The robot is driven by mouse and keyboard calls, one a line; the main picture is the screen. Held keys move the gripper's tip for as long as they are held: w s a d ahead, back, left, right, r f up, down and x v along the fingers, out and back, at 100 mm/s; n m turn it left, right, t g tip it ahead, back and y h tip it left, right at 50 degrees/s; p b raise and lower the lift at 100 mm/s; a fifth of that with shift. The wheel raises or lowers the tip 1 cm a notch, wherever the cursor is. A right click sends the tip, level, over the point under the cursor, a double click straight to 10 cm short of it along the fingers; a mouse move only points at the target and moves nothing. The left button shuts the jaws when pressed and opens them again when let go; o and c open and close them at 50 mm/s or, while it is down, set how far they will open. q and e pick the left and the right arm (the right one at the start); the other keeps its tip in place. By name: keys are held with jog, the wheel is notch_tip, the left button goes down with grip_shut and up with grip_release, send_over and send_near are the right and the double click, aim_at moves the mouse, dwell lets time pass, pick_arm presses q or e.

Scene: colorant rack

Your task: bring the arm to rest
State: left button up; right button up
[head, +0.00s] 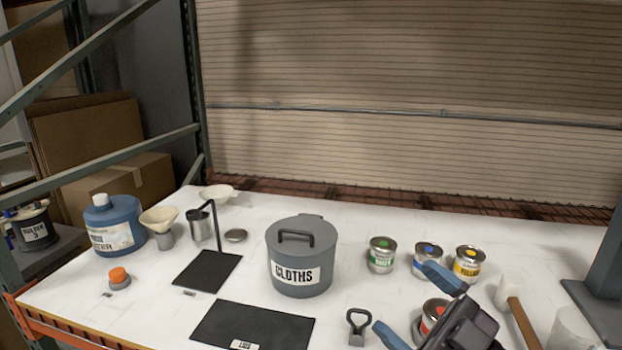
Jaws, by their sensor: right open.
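My right gripper (402,297) is at the lower right, above the white tabletop. Its two blue fingers are spread apart with nothing held between them. A can with an orange-red label (433,312) is beside the gripper, partly hidden by the fingers and the dark gripper body. I cannot tell whether they touch. My left gripper is out of view.
The grey CLOTHS bin (302,262) stands mid-table. A black mat (250,322) lies in front.

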jog(key=d+f+m+t+h, duration=0.3)
jog(key=d+f+m+h, duration=0.95)
jog(key=m+h, duration=0.5)
jog(key=s+d+f+n+g+h, duration=0.1)
jog(key=s+d+f+n+g, duration=0.1)
jog(key=s+f+g, duration=1.45)
jog(key=w+f+t, duration=0.6)
jog(key=f+t, duration=0.3)
jog(key=t, duration=0.2)
jog(key=shift+n, duration=0.35)
